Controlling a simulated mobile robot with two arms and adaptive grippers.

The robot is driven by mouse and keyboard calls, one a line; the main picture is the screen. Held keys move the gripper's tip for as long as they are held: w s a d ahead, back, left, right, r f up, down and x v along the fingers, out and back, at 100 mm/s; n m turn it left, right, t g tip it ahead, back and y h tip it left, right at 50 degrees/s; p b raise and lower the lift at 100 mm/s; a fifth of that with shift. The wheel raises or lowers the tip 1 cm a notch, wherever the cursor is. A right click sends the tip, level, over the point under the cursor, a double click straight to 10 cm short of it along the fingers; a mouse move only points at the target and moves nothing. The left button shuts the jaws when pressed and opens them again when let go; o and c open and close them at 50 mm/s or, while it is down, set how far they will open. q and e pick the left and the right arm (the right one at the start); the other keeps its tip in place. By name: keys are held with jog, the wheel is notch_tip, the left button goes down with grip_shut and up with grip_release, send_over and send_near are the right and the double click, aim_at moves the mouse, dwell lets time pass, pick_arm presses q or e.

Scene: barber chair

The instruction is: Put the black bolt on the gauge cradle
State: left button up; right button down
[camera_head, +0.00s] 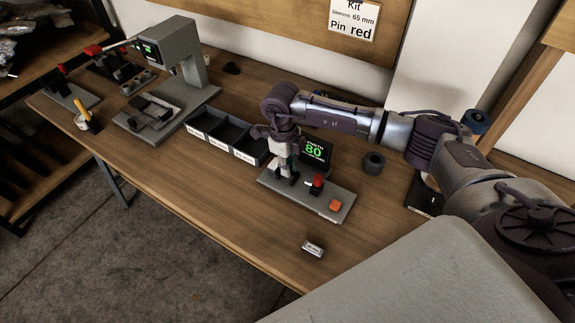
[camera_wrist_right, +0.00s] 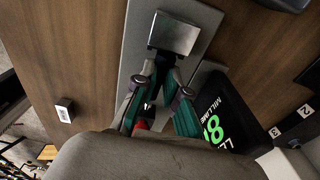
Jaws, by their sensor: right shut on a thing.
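The gauge cradle (camera_head: 325,199) is a grey base with a red knob, an orange button and a green-lit display reading 80. My right gripper (camera_head: 285,170) points down over its left end. In the right wrist view the fingers of my right gripper (camera_wrist_right: 163,66) close together on a small dark piece, taken as the black bolt (camera_wrist_right: 158,54). It is mostly hidden, and I cannot tell whether it touches the cradle. A bright grey metal block (camera_wrist_right: 175,33) shows just past the fingertips. My left gripper is not in view.
A small labelled metal block (camera_head: 313,248) lies near the table's front edge. A dark ring-like piece (camera_head: 374,163) stands right of the display. A bin with labelled compartments (camera_head: 218,148) is left of the gauge. A grey press-like stand (camera_head: 184,65) is further left.

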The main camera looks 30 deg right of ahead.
jog(key=shift+f, duration=0.4)
jog(key=shift+f, duration=0.1)
jog(key=shift+f, duration=0.15)
jog(key=c, duration=1.2)
grip_release()
